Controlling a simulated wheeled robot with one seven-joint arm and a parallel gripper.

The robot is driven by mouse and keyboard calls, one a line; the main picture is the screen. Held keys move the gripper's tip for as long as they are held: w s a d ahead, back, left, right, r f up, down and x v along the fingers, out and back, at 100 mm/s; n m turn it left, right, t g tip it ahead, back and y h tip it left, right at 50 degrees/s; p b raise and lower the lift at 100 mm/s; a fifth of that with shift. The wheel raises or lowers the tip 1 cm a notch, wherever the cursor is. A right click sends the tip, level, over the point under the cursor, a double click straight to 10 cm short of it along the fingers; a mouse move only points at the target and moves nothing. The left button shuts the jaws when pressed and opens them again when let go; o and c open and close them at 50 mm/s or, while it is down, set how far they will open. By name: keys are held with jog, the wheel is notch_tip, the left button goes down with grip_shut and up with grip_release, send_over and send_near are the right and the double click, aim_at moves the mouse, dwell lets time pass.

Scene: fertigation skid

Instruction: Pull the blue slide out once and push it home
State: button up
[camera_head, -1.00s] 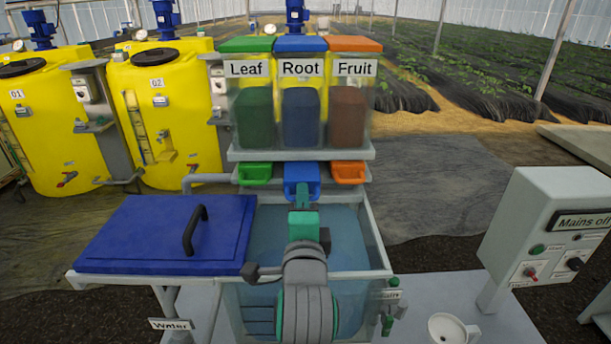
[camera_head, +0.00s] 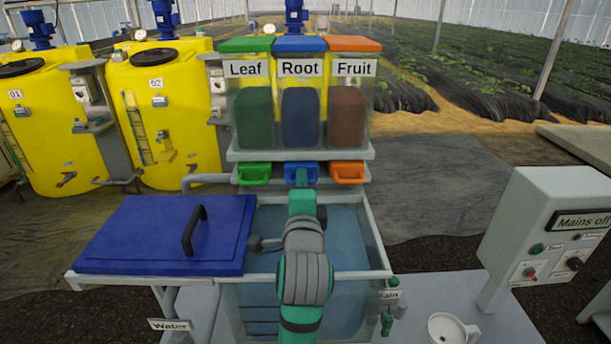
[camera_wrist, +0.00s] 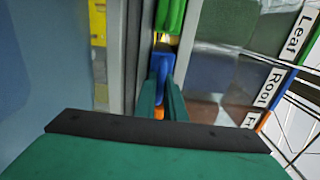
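The blue slide (camera_head: 301,168) sits under the Root hopper (camera_head: 301,115). Its front is about level with the green slide (camera_head: 254,174) and the orange slide (camera_head: 347,172) on either side. My gripper (camera_head: 301,178) is at the front of the blue slide. In the wrist view the green fingers (camera_wrist: 162,98) stand on both sides of the blue slide's handle (camera_wrist: 161,68) and look shut on it. The fingertips' exact contact is small and partly hidden.
The open part of the water tank (camera_head: 345,235) lies below the slides, beside a blue lid (camera_head: 150,235) with a black handle. The Leaf hopper (camera_head: 253,115) and Fruit hopper (camera_head: 348,115) flank Root. A control box (camera_head: 545,240) stands at right.

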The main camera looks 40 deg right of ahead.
jog(key=o, duration=0.5)
jog(key=shift+s, duration=0.1)
jog(key=shift+a, duration=0.1)
jog(key=shift+a, duration=0.1)
jog(key=shift+v, duration=3.4)
